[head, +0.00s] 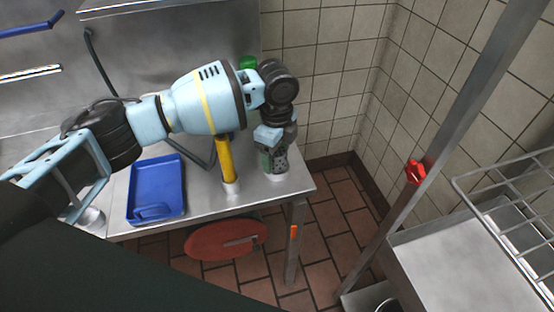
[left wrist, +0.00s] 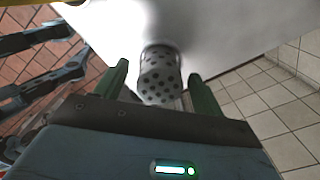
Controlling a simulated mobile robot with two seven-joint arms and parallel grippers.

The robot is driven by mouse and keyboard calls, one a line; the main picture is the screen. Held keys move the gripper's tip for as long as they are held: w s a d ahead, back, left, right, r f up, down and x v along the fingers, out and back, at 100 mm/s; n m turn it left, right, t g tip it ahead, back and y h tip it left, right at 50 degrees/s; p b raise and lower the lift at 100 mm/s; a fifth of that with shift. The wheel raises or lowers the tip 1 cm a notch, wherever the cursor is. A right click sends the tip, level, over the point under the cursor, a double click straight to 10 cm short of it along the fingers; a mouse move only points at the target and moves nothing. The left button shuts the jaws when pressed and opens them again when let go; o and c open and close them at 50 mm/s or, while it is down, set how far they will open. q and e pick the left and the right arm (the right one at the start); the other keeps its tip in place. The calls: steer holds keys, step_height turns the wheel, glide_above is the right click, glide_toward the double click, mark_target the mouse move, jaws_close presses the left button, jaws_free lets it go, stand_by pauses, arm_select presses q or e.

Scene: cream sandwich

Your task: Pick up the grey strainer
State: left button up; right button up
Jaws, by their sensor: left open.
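The grey strainer (head: 281,164) is a small perforated metal cylinder near the right end of the steel table. It also shows in the left wrist view (left wrist: 160,72), with dark round holes in its side. My left gripper (head: 270,158) points down at it from above. In the left wrist view its green fingers (left wrist: 159,82) are open, one to each side of the strainer, with visible gaps. I cannot tell how far down the fingers reach along it.
A yellow-handled item (head: 226,160) with a metal base stands just left of the strainer. A blue tray (head: 160,177) lies further left on the steel table (head: 205,200). A red round object (head: 222,241) shows below its front edge. A metal post (head: 445,125) and wire rack (head: 510,190) are at right.

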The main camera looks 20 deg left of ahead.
arm_select(q)
steer(key=shift+c, duration=0.2)
steer(key=c, duration=1)
steer(key=shift+r, duration=0.1)
arm_select(e)
steer(key=shift+a, duration=0.1)
